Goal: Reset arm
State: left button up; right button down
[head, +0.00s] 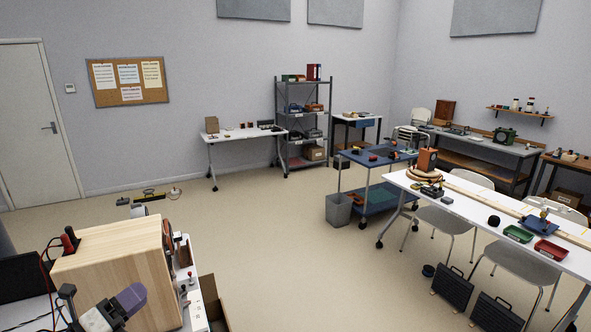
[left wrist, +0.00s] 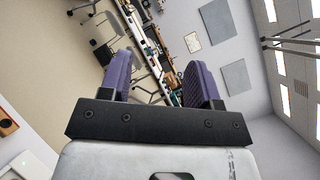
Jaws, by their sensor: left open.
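My left gripper (head: 130,300) shows at the bottom left of the head view, in front of a wooden speaker cabinet (head: 110,270). In the left wrist view its two purple fingers (left wrist: 160,80) stand wide apart with nothing between them. The gripper is open and empty. Whether it touches the cabinet cannot be told from the head view. My right gripper is in neither view.
The cabinet stands on a cluttered bench with red and black leads (head: 69,240) beside it. An open brown box (head: 213,300) is right of the bench. A blue cart (head: 375,160) and white table (head: 480,205) stand farther right. Bare floor (head: 270,240) lies between.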

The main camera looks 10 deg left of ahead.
pick_arm(q)
jog(key=s+a+r+n+t+y, duration=0.35)
jog(key=r+n+t+y, duration=0.2)
jog(key=n+y, duration=0.95)
jog(key=s+d+f+n+g, duration=0.2)
jog(key=s+f+n+g, duration=0.15)
jog(key=f, duration=0.35)
jog(key=s+d+f+n+g, duration=0.1)
jog(key=s+f+n+g, duration=0.1)
jog(key=f+n+g, duration=0.3)
jog(key=s+d+f+n+g, duration=0.25)
jog(key=f+g, duration=0.25)
jog(key=f, duration=0.3)
jog(key=s+d+f+n+g+h, duration=0.1)
jog(key=s+d+f+g+h, duration=0.25)
jog(key=s+d+f, duration=0.6)
jog(key=s+d+f+n+g+h, duration=0.3)
jog(key=s+d+f, duration=0.35)
jog(key=s, duration=0.65)
notch_tip(320, 180, up, 30)
jog(key=m+p, duration=0.1)
jog(key=p, duration=2.9)
jog(key=shift+a+f, duration=0.15)
jog(key=shift+a, duration=0.05)
